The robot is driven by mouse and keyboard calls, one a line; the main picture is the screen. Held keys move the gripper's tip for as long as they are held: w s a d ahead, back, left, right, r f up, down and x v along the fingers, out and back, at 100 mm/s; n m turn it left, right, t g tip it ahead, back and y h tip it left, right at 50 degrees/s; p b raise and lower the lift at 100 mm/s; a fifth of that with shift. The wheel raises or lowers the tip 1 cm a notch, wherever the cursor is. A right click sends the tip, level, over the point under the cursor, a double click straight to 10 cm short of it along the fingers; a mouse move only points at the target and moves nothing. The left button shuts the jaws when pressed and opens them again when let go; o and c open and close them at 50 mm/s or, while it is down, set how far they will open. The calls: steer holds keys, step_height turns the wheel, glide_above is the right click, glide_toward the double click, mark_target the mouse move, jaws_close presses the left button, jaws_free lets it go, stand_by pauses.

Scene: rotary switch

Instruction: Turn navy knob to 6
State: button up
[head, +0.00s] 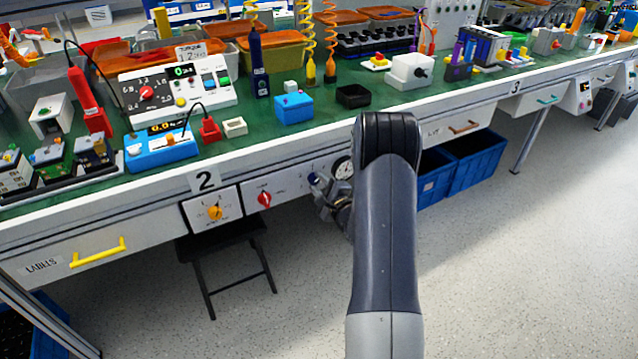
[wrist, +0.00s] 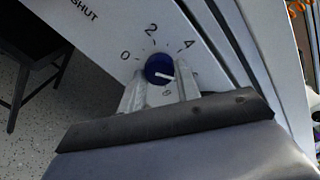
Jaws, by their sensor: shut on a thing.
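The navy knob (wrist: 160,68) sits on a pale panel in the wrist view, with 0, 2 and 4 printed around it. Its white pointer points right and slightly down, toward a mark mostly hidden by the right finger. A small figure below the knob is hard to read. My gripper (wrist: 160,82) is shut on the knob, one finger on either side. In the head view, the navy knob (head: 313,178) shows at the bench's front panel, with my gripper (head: 322,187) at it; my arm hides part of the panel to the right.
Left of the navy knob are a red knob (head: 264,199) and an orange knob (head: 215,212) on the same front. A round gauge (head: 343,169) is just to the right. A black stool (head: 225,240) stands below. Blue crates (head: 470,160) are under the bench at right.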

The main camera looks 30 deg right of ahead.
stand_by(0.4)
steer(key=o, duration=1)
steer(key=shift+c, duration=0.2)
steer(key=shift+s, duration=0.1)
steer(key=s+p, duration=0.1)
steer(key=s, duration=0.9)
steer(key=shift+s+d+r, duration=0.25)
steer(key=shift+d, duration=0.15)
steer(key=w, duration=0.7)
steer(key=w+b, duration=0.1)
steer(key=w, duration=0.2)
steer(key=shift+w+a+f, duration=0.25)
steer(key=shift+w+a, duration=0.1)
steer(key=shift+w, duration=0.05)
